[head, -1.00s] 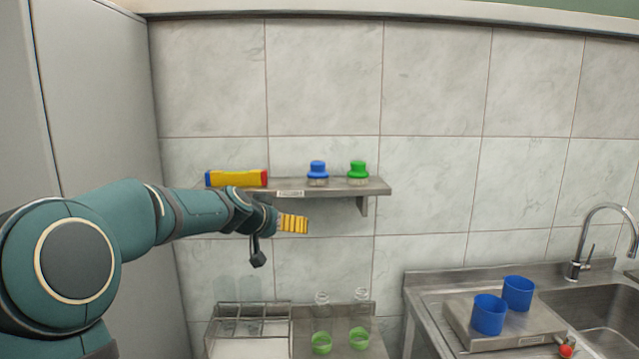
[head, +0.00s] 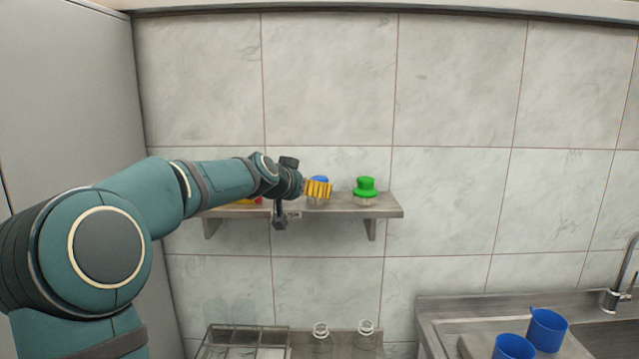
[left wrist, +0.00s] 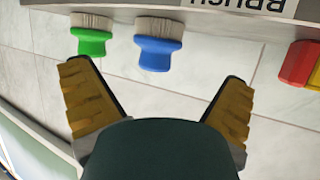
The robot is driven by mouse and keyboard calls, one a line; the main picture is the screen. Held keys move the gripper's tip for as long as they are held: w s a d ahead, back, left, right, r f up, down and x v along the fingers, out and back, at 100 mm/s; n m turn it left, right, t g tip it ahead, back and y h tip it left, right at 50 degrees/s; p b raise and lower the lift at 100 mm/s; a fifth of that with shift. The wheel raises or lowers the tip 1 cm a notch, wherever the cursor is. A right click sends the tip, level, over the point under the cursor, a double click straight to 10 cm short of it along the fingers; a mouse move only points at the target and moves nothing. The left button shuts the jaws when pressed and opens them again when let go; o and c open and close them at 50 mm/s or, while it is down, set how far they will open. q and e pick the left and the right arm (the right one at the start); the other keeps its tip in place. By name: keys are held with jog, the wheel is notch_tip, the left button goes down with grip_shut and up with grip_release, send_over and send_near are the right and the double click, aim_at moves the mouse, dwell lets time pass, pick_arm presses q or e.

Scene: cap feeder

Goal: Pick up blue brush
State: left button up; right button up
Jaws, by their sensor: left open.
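The blue brush (head: 320,178) stands on the wall shelf (head: 385,210), partly hidden behind my left gripper (head: 318,189) in the head view. In the left wrist view the blue brush (left wrist: 158,52) appears inverted, with pale bristles against the shelf. It shows between and beyond the yellow fingers of my left gripper (left wrist: 156,76), which are spread wide and empty. The green brush (head: 365,188) stands to its right on the shelf; in the wrist view the green brush (left wrist: 92,42) is near one fingertip. My right gripper is not in view.
A red and yellow block (left wrist: 305,66) lies on the shelf, mostly hidden by my left arm in the head view. Blue cups (head: 547,329) stand by the sink at right.

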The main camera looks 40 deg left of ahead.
pick_arm(q)
jog(key=p+x, duration=0.1)
jog(key=x, duration=0.2)
jog(key=shift+w, duration=0.15)
jog(key=p+x, duration=0.3)
jog(key=x, duration=0.1)
jog(key=shift+w+f, duration=0.1)
jog(key=shift+w, duration=0.1)
jog(key=shift+w+f, duration=0.25)
jog(key=shift+w, duration=0.15)
jog(key=c, duration=1.2)
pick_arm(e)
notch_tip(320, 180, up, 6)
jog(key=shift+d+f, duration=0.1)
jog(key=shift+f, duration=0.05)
